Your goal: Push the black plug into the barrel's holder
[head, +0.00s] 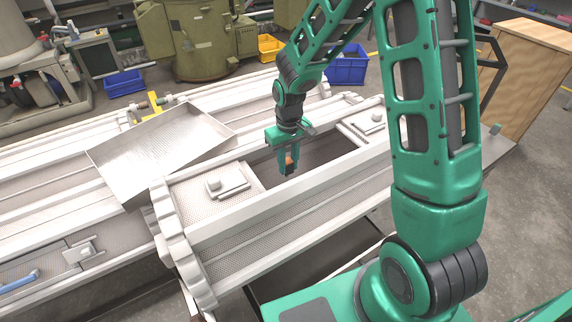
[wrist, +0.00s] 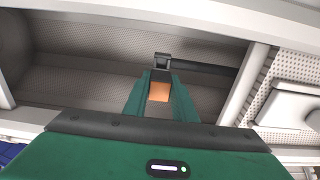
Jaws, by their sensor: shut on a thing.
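My gripper (head: 288,164) reaches down into the open hatch of the near barrel (head: 225,243). In the wrist view its green fingers (wrist: 160,78) are shut on a piece with an orange block (wrist: 159,92) between them. A black part (wrist: 162,62), which looks like the black plug, shows just beyond the fingertips. A black rod or cable (wrist: 212,68) runs from that part to the right, toward the hatch edge. I cannot tell whether the two are joined. The holder cannot be clearly made out. The orange block also shows in the head view (head: 289,160).
Latch plates (head: 228,183) sit beside the opening. A second barrel (head: 50,235) lies at the left. Blue bins (head: 347,68) and a wooden crate (head: 528,75) stand behind.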

